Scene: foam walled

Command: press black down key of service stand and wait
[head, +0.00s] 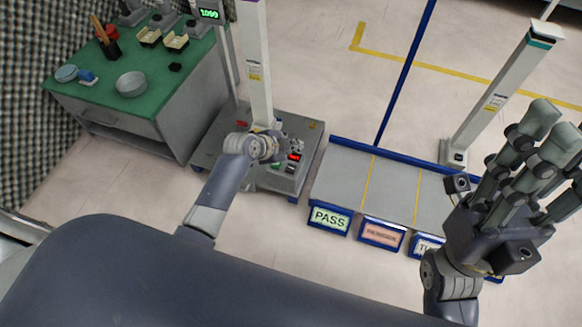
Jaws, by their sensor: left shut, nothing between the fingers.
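The service stand (306,143) is a grey base with a pale upright column, left of the middle of the head view. A small panel with a lit red display (295,157) and small green and dark keys is on its base. The keys are too small to tell which is the black down key. My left gripper (278,149) is shut and empty, over the stand base right beside the panel, and covers part of it. I cannot tell whether it touches a key. My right gripper (553,142) is raised at the right, fingers spread and empty, away from the stand.
A green-topped bench (90,92) with a round tin, small trays and a tool holder stands at the left. A grey platform (340,176) with PASS and other labelled bins lies right of the stand. Another post (500,90) stands behind it. Open floor lies beyond.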

